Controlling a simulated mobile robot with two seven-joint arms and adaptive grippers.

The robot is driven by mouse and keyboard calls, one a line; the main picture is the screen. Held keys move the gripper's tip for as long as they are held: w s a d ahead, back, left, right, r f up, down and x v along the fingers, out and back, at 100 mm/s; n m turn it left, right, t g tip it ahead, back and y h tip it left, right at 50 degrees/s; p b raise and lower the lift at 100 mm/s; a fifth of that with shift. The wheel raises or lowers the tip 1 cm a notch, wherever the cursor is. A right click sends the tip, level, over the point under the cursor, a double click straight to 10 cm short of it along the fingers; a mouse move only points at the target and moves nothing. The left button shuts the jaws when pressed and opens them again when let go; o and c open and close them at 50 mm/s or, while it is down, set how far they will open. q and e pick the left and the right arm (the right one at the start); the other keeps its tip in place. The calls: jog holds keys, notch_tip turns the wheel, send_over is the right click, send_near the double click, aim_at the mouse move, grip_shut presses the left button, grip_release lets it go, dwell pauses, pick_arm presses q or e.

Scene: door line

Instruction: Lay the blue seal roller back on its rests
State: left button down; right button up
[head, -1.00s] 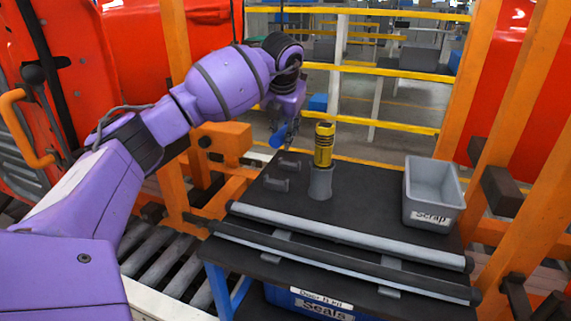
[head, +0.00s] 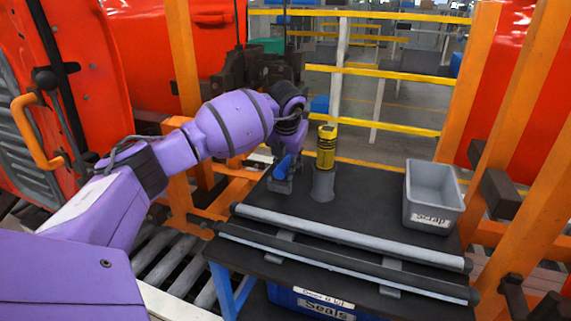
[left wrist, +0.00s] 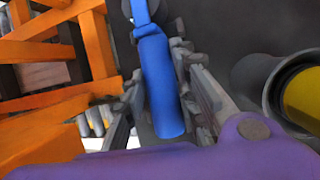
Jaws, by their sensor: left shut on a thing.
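The blue seal roller (head: 283,168) is in my left gripper (head: 287,160), low over the left back part of the black cart top. In the left wrist view the gripper (left wrist: 158,75) is shut on the roller's blue handle (left wrist: 163,90), one finger on each side. The roller's head end is at the top of that view, partly cut off. A grey rest (head: 279,186) shows just below the roller in the head view; the other rest is hidden behind the gripper. I cannot tell whether the roller touches the rests. My right gripper is not in view.
A yellow and black canister (head: 326,148) stands in a grey holder (head: 323,185) close right of the gripper. A grey scrap bin (head: 433,195) is at the right. Long seal strips (head: 350,236) lie across the cart's front. Orange posts (head: 533,120) flank the cart.

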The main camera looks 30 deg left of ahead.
pick_arm(q)
jog(key=shift+f, duration=0.35)
jog(key=c, duration=1.4)
grip_release()
jog(key=shift+f, duration=0.3)
jog(key=b+v, duration=0.1)
jog(key=v, duration=0.7)
jog(key=shift+w, duration=0.2)
jog(key=shift+d, duration=0.1)
